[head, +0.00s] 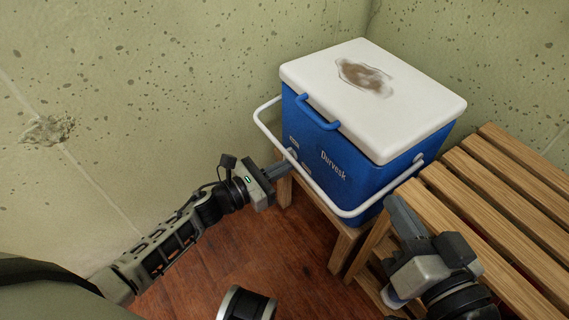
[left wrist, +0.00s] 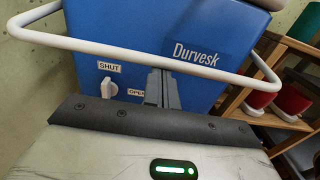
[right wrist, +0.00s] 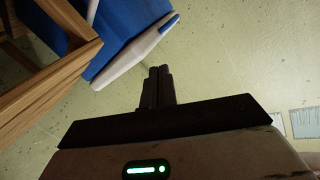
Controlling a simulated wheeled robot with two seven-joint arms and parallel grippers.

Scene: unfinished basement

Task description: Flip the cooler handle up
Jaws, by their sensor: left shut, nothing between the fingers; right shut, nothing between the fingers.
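The blue cooler (head: 350,163) with a white lid (head: 372,92) stands in the corner. Its white handle (head: 325,197) hangs tilted out low across the front; the bar also crosses the left wrist view (left wrist: 110,47). My left gripper (head: 287,167) is shut and empty, its fingertips at the handle bar in front of the cooler's left part. In the left wrist view the fingertips (left wrist: 160,74) appear just below the bar; I cannot tell if they touch. My right gripper (head: 393,203) is shut and empty, right of the cooler's front, near the slatted bench. It also shows in the right wrist view (right wrist: 158,75).
The cooler rests on a low wooden stand (head: 343,247). A slatted wooden bench (head: 480,205) stands close on the right, under my right arm. Concrete walls close in behind and to the left. A blue lid grip (head: 318,113) juts out at the front. The wooden floor (head: 230,262) in front is open.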

